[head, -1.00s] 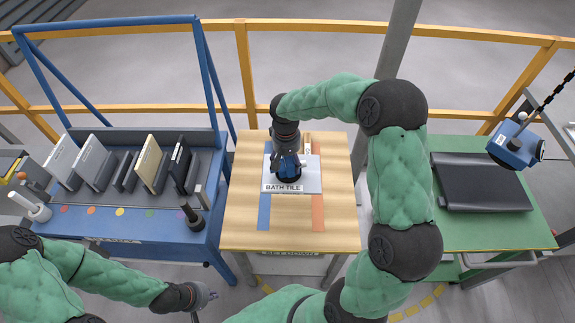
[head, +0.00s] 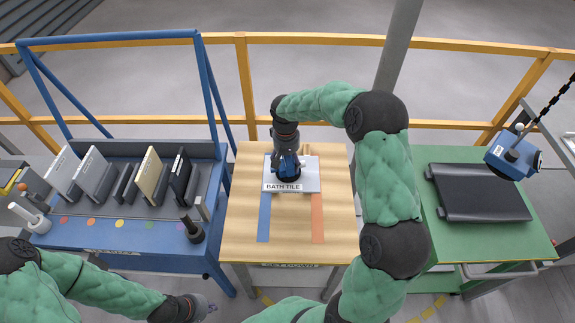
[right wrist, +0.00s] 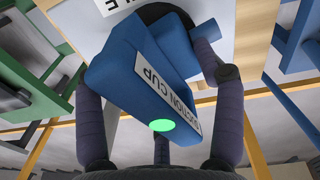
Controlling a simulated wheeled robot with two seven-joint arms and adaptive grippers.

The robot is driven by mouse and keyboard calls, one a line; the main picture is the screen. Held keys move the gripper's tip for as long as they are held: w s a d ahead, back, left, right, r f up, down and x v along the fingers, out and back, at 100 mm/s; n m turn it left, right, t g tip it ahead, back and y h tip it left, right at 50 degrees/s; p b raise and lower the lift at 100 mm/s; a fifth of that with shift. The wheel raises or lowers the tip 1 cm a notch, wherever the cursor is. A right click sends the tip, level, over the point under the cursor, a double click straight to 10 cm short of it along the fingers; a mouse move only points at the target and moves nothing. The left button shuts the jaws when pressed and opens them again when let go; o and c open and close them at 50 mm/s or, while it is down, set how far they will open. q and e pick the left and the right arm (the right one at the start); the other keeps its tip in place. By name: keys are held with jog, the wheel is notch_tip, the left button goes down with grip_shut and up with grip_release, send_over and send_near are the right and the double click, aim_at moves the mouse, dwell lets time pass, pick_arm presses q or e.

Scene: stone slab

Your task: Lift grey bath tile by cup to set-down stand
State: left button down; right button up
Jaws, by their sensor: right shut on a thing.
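The grey bath tile (head: 309,176), a pale flat slab labelled BATH TILE, is over the far half of the wooden set-down stand (head: 336,205). I cannot tell whether it touches the top. The blue suction cup (head: 288,170) is on the tile. My right gripper (right wrist: 160,75) is shut on the cup's blue body (right wrist: 135,75), with fingers on both sides. The body shows its SUCTION CUP label and a lit green spot. My left gripper (head: 207,308) is low at the bottom, left of the stand, small and partly hidden; its opening is unclear.
A blue rack (head: 110,232) with several upright slabs stands left. A green table (head: 530,240) bears a dark slab (head: 478,192) at right, with a blue device (head: 513,155) on a chain. Blue (head: 264,220) and orange (head: 318,220) strips mark the stand. A yellow railing (head: 330,40) runs behind.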

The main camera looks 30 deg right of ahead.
jog(key=shift+w+d+r, duration=0.1)
jog(key=shift+w+d, duration=0.15)
jog(key=shift+w, duration=0.1)
jog(key=shift+w+d+p, duration=0.15)
jog(key=shift+w+d, duration=0.3)
jog(key=shift+w, duration=0.3)
jog(key=shift+w+d+p, duration=0.15)
jog(key=shift+w+d, duration=0.35)
jog(key=shift+w, duration=0.2)
jog(key=shift+w+d+p, duration=0.15)
jog(key=shift+w+d, duration=0.3)
jog(key=shift+w, duration=0.3)
jog(key=shift+w+d+p, duration=0.15)
jog(key=shift+w+d, duration=0.3)
jog(key=shift+w, duration=0.3)
jog(key=shift+w+d+p, duration=0.2)
jog(key=shift+w+d, duration=0.25)
jog(key=shift+w, duration=0.3)
jog(key=shift+w+d+p, duration=0.15)
jog(key=shift+w+d, duration=0.3)
jog(key=shift+w, duration=0.3)
notch_tip(320, 180, down, 8)
jog(key=b, duration=0.4)
jog(key=shift+f+b, duration=1)
jog(key=shift+f, duration=0.55)
dwell(0.9)
